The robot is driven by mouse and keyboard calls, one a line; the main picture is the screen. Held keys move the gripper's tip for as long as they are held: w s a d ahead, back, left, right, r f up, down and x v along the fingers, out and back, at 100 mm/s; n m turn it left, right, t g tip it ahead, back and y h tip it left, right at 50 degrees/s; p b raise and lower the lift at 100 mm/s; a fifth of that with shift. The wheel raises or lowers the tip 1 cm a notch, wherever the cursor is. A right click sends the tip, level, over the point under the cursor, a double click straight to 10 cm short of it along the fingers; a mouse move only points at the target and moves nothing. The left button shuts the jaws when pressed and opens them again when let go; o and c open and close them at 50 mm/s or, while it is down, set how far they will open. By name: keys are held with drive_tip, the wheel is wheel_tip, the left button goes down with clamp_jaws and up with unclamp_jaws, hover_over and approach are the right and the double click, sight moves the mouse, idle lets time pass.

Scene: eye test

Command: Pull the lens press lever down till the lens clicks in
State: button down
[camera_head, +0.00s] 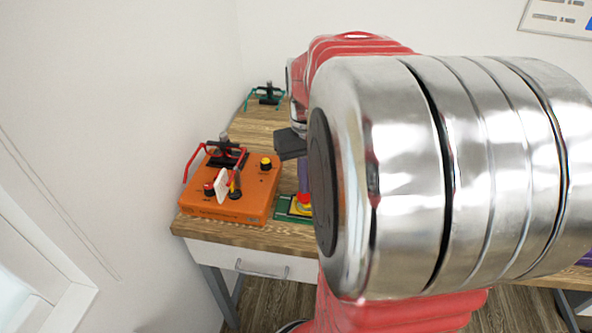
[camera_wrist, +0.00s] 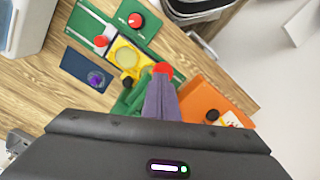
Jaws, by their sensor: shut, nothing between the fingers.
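The lens press seems to be the green-based device at the table's front edge. In the head view only part of its green base (camera_head: 287,212) shows, the rest hidden behind my arm. In the wrist view its green base (camera_wrist: 88,22) carries a yellow plate (camera_wrist: 112,50) with pale round areas. A red ball knob (camera_wrist: 163,68), seemingly the lever's, is at my fingertips; touching or apart I cannot tell. My gripper (camera_wrist: 161,80), with purple-grey fingers, is shut and empty, pointing down at the press. It also shows in the head view (camera_head: 304,187).
A dark blue tray (camera_wrist: 75,66) with a purple lens lies beside the press. A green-handled thing (camera_head: 266,96) stands at the back. Bare wood (camera_head: 250,125) lies between.

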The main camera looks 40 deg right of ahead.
wheel_tip(320, 180, up, 8)
idle(1.6)
drive_tip(key=shift+f, duration=0.1)
idle(0.4)
drive_tip(key=f, duration=0.1)
drive_tip(key=a+f+m, duration=0.1)
drive_tip(key=shift+w+f+t+h, duration=0.15)
drive_tip(key=shift+f+t+h, duration=0.15)
drive_tip(key=shift+t, duration=0.1)
drive_tip(key=s+a+n+t, duration=0.2)
drive_tip(key=a, duration=0.9)
drive_tip(key=s+a+n+t, duration=0.2)
drive_tip(key=a+n, duration=0.1)
drive_tip(key=a, duration=0.8)
drive_tip(key=shift+s+a+f+t, duration=0.15)
drive_tip(key=shift+a+t, duration=0.2)
drive_tip(key=shift+t, duration=0.05)
